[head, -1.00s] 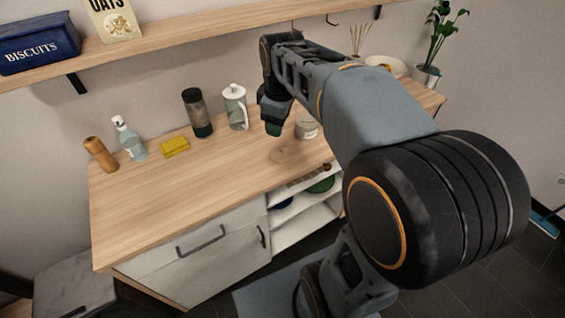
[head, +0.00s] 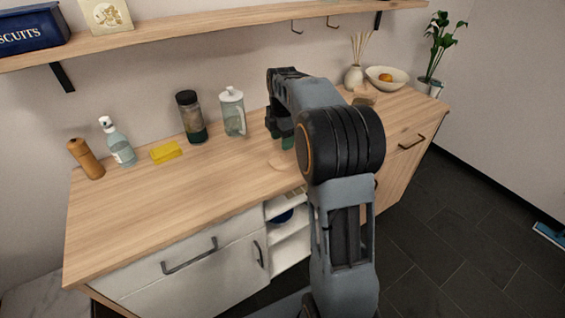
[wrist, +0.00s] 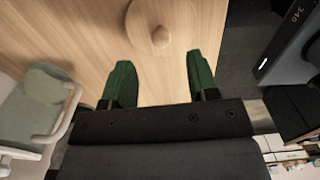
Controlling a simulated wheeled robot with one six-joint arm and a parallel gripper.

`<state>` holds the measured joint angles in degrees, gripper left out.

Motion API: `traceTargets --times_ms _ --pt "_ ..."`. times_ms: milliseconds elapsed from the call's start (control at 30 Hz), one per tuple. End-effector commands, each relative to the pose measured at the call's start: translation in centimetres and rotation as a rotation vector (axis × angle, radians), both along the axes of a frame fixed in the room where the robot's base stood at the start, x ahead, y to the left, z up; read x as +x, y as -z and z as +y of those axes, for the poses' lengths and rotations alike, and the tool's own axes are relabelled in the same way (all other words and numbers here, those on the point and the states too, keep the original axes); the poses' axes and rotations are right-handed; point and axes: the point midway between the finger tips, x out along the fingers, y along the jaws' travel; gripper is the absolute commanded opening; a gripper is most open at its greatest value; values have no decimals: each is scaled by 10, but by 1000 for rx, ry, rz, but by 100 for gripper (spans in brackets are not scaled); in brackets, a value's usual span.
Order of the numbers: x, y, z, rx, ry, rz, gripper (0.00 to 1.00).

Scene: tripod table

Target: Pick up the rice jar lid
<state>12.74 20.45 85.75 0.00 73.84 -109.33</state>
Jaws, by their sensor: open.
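The lid (wrist: 150,28), a round wooden disc with a small knob, lies flat on the wooden counter, just beyond my fingertips in the wrist view.
A jug (head: 232,112) stands left of my gripper, also close in the wrist view (wrist: 35,105). A dark-topped container (head: 191,117), yellow sponge (head: 166,152), spray bottle (head: 117,142) and wooden mill (head: 86,159) stand farther left. The front-left counter is clear.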

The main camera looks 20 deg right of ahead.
Motion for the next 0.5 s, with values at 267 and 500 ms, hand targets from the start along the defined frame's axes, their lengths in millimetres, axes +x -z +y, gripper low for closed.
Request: traceTargets --times_ms 267,500 --pt "-1 18 0 0 1 1 54" --pt "-1 50 -1 1 1 2 54"
